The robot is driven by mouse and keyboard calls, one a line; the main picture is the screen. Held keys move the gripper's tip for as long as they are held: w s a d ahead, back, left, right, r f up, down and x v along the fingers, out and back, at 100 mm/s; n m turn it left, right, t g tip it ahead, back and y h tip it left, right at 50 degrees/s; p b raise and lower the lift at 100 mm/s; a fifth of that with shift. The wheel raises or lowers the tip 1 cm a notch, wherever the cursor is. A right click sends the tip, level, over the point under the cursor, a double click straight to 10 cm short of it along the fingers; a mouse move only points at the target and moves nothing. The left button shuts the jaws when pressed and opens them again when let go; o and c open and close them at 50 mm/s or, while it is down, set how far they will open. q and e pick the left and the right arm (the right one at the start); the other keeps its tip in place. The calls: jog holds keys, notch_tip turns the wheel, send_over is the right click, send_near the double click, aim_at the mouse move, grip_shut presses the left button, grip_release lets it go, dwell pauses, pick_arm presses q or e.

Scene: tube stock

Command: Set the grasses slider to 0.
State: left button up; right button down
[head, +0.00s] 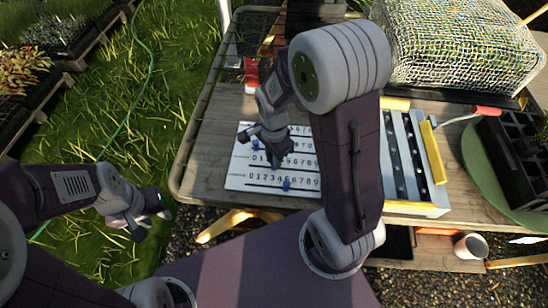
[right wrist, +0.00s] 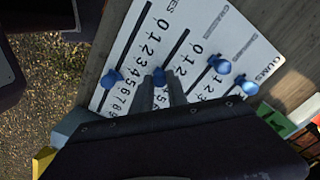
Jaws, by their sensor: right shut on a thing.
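A white slider board (head: 236,180) with several rows of digits and blue knobs lies on the wooden table. It also shows in the right wrist view (right wrist: 122,58). My right gripper (head: 275,156) is over the third row from the top and shut on that row's blue knob (right wrist: 159,77). The held knob is partway along its slot, around the 3. Two other knobs (right wrist: 220,65) (right wrist: 245,86) are near the 0 ends. I cannot read the held row's label clearly. My left gripper (head: 150,220) is open and empty, off the table.
A metal rack with yellow ends (head: 432,152) stands right of the board, behind my right arm. A green mat (head: 480,160) and a trowel (head: 485,111) are further right. A mesh-covered planter (head: 455,45) stands at the back. Grass lies left of the table.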

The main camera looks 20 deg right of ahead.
aim_at(252, 166)
jog(key=w+a, duration=0.1)
jog(key=w+a+p, duration=0.1)
jog(key=a, duration=0.1)
jog(key=w+a+p, duration=0.1)
jog(key=a, duration=0.1)
jog(key=shift+a+r, duration=0.15)
jog(key=shift+a, duration=0.05)
jog(key=shift+w+a, duration=0.25)
jog(key=shift+a, duration=0.1)
jog(key=c, duration=1.6)
grip_release()
jog(key=o, duration=0.3)
jog(key=shift+a, duration=0.1)
